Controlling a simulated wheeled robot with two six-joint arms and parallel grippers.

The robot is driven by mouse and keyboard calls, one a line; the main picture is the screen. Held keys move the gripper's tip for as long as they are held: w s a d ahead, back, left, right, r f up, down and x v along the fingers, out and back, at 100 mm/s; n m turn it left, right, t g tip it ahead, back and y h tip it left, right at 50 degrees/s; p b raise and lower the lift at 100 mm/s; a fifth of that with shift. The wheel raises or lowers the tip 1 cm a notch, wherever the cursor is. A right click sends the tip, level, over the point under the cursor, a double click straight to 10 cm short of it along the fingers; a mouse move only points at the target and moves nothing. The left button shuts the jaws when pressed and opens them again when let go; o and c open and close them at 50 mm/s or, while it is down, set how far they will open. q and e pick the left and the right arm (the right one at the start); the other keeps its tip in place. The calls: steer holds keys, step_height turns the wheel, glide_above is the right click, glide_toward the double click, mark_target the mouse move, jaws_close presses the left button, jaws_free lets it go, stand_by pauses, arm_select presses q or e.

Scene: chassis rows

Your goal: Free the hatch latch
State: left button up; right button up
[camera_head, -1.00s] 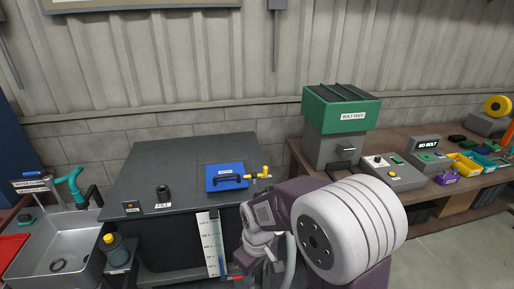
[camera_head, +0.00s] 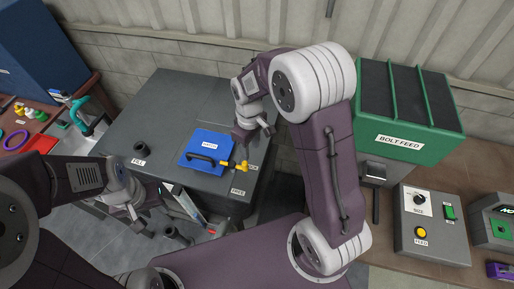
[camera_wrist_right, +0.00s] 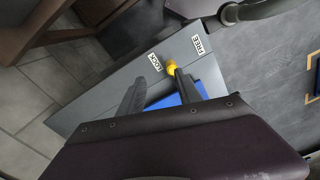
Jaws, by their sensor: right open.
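The blue hatch (camera_head: 205,150) with a dark handle lies on the dark tank top. Its yellow latch (camera_head: 236,166) sits at the hatch's right edge, by the LOCK label. The FREE label (camera_head: 238,192) is nearer the front. My right gripper (camera_head: 252,137) is open and empty above the tank, just beyond the latch. In the right wrist view, the yellow knob (camera_wrist_right: 172,65) shows beside the LOCK label, close to the tip of one finger of my right gripper (camera_wrist_right: 158,88). Whether they touch is unclear. My left gripper (camera_head: 140,207) is in front of the tank, apart from the hatch.
The tank top (camera_head: 180,95) is mostly clear, with a FILL port (camera_head: 140,148) at left. A green bolt feed hopper (camera_head: 410,105) and a grey control box (camera_head: 432,225) stand on the right bench.

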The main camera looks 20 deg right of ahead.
mark_target(245, 163)
steer(key=s+a+r, duration=0.1)
steer(key=a, duration=0.3)
steer(key=f, duration=0.1)
steer(key=d+f, duration=0.1)
steer(key=d+f+p, duration=0.1)
steer(key=f, duration=0.1)
steer(key=shift+w+d, duration=0.1)
steer(key=f, duration=0.2)
steer(key=f+p, duration=0.1)
steer(key=f, duration=0.1)
steer(key=shift+a, duration=0.3)
steer(key=shift+a+f, duration=0.2)
steer(key=shift+f, duration=0.25)
steer(key=shift+d, duration=0.3)
steer(key=c, duration=0.4)
jaws_close()
arm_select(q)
steer(key=shift+s+a+r, duration=0.15)
steer(key=shift+a+r, duration=0.4)
steer(key=shift+r, duration=0.05)
steer(key=shift+s+a+r, duration=0.15)
steer(key=shift+a+r, duration=0.4)
steer(key=shift+r, duration=0.05)
arm_select(e)
steer(key=shift+a, duration=0.1)
